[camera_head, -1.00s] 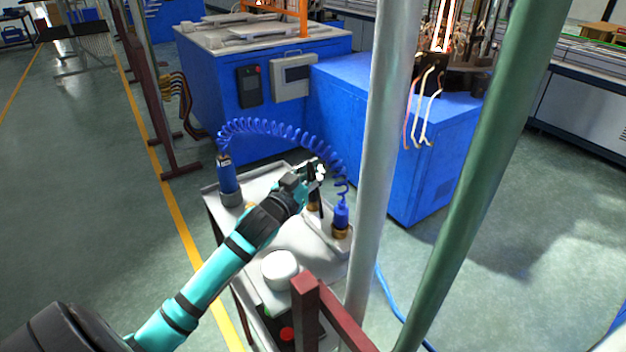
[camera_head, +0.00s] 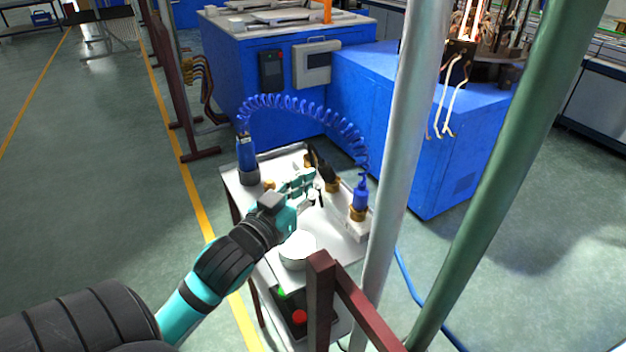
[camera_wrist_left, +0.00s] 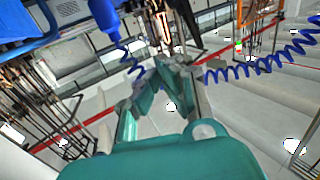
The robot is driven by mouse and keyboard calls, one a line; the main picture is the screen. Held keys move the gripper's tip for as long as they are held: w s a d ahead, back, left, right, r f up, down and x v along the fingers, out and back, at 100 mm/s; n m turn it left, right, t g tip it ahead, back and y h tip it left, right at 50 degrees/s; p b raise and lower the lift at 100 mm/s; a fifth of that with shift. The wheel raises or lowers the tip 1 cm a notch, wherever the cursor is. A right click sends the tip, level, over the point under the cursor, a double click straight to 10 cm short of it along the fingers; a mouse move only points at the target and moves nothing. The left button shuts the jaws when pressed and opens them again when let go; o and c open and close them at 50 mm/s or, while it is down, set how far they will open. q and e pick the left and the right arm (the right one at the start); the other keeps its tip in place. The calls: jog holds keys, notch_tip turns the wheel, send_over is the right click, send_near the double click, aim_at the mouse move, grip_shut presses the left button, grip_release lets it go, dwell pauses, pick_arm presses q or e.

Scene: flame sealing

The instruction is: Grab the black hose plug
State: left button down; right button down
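The black hose plug (camera_head: 327,172) stands tilted in a brass fitting on the far part of the white cart top. A dark tapered piece (camera_wrist_left: 187,17) at the top of the left wrist view looks like the same plug. My left gripper (camera_head: 309,188) is just in front and to the left of the plug, over the cart, apart from it. Its teal fingers, also in the left wrist view (camera_wrist_left: 168,75), look spread with nothing held between them. My right gripper is in neither view.
On the cart (camera_head: 336,237), a blue cylinder (camera_head: 246,153) stands left and a blue plug (camera_head: 360,199) right, joined by a coiled blue hose (camera_head: 300,105). A round white container (camera_head: 297,249) is nearer. A grey pole (camera_head: 398,150) and green pole (camera_head: 500,170) stand right.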

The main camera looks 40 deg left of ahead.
pick_arm(q)
jog(key=shift+c, duration=2.1)
grip_release()
jog(key=shift+c, duration=0.3)
